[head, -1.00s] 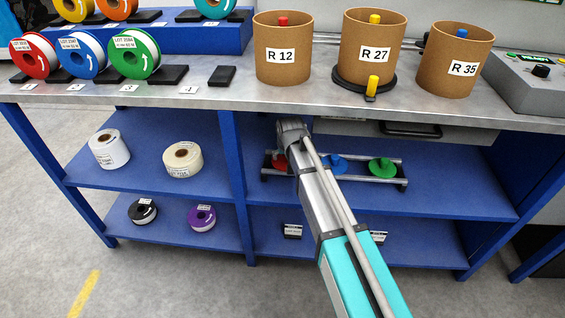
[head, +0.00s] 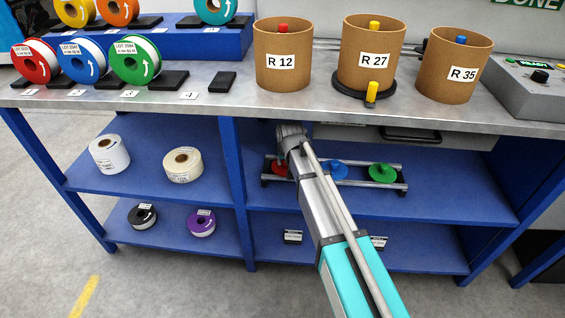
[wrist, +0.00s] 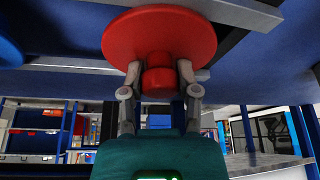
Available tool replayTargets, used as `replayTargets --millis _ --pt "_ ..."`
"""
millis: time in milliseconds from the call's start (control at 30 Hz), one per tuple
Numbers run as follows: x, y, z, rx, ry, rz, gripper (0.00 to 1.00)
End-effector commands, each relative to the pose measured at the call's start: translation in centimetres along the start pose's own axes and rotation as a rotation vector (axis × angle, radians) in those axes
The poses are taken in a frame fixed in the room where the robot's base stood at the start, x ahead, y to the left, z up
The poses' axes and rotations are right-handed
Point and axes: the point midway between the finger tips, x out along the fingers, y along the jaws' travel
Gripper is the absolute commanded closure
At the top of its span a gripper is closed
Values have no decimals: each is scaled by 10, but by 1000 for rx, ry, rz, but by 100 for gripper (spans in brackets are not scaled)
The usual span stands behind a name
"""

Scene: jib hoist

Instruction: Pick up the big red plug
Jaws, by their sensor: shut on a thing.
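The big red plug (head: 279,168) is on the left of a rail rack on the middle shelf, mostly hidden behind my arm in the head view. In the wrist view the red plug (wrist: 160,40) shows as a wide round disc with a narrower knob. My gripper (wrist: 158,80) is shut on the knob, one finger on each side. The disc appears to be at the rack rails; I cannot tell whether it is touching them. My gripper's fingers are hidden in the head view.
Blue (head: 334,168) and green (head: 382,172) plugs sit on the same rack (head: 403,187) to the right. The bench top (head: 215,98) overhangs the shelf. A blue post (head: 233,160) stands left of the rack. Rolls (head: 183,163) lie on the left shelf.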

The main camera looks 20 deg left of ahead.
Motion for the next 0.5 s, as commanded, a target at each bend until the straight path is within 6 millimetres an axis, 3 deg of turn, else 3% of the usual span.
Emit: replayTargets --millis 500 --pt "-33 0 -14 0 0 0 100"
